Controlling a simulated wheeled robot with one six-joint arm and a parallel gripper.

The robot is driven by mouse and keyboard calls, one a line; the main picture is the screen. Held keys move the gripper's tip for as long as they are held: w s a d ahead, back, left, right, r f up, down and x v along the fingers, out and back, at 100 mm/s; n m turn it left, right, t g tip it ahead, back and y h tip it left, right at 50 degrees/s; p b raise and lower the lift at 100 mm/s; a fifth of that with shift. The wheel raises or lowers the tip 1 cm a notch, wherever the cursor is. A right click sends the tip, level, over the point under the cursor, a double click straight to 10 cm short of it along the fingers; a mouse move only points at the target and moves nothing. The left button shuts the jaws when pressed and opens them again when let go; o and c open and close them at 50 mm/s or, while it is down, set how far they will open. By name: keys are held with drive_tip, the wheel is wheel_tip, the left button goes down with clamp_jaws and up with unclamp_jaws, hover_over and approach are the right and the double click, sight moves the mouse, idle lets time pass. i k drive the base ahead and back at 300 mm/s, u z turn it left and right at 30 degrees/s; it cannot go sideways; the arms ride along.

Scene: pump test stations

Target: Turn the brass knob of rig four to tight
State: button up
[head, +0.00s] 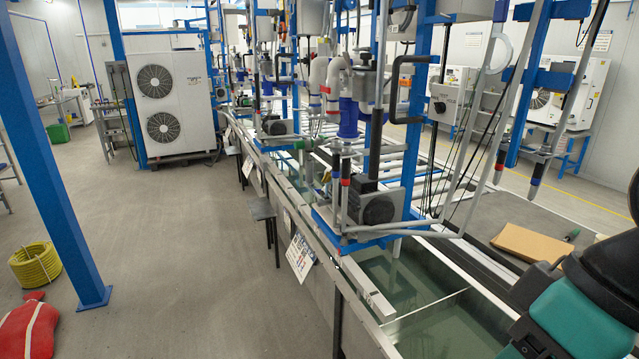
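Several pump rigs stand in a row along a long water channel (430,305). The nearest rig has a dark motor (372,207) on a blue base frame, with blue uprights and grey pipes above it. I cannot make out a brass knob on any rig, and I cannot tell which rig is number four. A white placard (300,257) hangs on the channel's near side, but its print is too small to read. A teal and black part of my own arm fills the lower right corner. My gripper is not in view.
The grey floor (195,280) left of the channel is mostly clear. A blue post (60,170), a yellow hose coil (36,264) and a red bag (30,325) are at the left. Stools (262,209) stand against the channel. A white fan unit (172,105) stands behind.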

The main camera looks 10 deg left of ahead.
sight(327, 177)
drive_tip(key=u, duration=1.4)
drive_tip(key=i, duration=3.15)
drive_tip(key=z, duration=1.7)
